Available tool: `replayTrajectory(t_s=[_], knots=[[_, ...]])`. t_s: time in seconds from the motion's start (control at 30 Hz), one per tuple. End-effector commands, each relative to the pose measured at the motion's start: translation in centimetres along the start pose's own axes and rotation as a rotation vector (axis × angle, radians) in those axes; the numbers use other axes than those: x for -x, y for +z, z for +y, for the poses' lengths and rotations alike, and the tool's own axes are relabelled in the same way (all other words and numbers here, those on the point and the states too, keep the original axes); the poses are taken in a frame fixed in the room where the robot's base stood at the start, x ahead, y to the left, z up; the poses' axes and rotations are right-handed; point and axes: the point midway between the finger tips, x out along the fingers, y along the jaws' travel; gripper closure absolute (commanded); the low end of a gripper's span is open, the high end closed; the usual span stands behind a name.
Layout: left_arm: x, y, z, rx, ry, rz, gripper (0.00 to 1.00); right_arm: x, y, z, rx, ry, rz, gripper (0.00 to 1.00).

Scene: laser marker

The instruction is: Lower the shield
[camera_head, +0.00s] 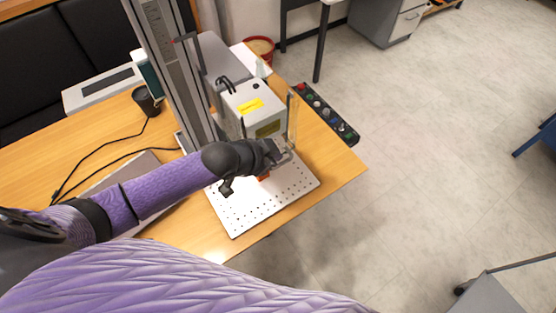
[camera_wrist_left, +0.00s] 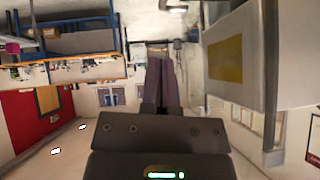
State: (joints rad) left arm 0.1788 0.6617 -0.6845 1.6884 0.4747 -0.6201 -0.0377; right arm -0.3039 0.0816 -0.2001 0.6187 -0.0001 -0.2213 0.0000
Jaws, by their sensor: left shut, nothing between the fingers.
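The laser marker's box-shaped head (camera_head: 252,105), pale with yellow labels, hangs from a tall grey column (camera_head: 170,65) above a white perforated plate (camera_head: 240,205). A clear shield (camera_head: 292,118) shows as a thin transparent panel at the right side of the head. My left gripper (camera_head: 280,156) is shut and empty, just below the head and close to the shield's lower edge. I cannot tell whether it touches the shield. The left wrist view shows the head (camera_wrist_left: 275,60) close at the right; the shield is not clear there. My right gripper is not in view.
The wooden table (camera_head: 345,168) ends just right of the plate. A dark button panel (camera_head: 325,112) lies at its right edge. A black cup (camera_head: 146,100) and cables lie left of the column.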

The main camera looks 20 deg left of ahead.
Motion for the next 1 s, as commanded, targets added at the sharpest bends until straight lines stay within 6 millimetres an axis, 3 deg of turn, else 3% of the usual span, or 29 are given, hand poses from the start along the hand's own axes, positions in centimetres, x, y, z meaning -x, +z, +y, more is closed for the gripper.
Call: replayTrajectory(t_s=[0.1,0.3,0.8,1.0], knots=[[-2.8,0.1,0.1,0.002,0.000,0.001,1.00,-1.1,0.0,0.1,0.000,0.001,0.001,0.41],[-4.9,2.3,0.0,0.001,0.000,-0.002,1.00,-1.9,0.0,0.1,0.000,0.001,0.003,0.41],[-5.5,2.9,0.0,0.001,0.000,0.000,1.00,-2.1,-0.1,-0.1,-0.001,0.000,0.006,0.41],[-7.3,4.8,0.5,0.001,0.000,-0.001,1.00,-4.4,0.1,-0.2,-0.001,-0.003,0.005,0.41]])
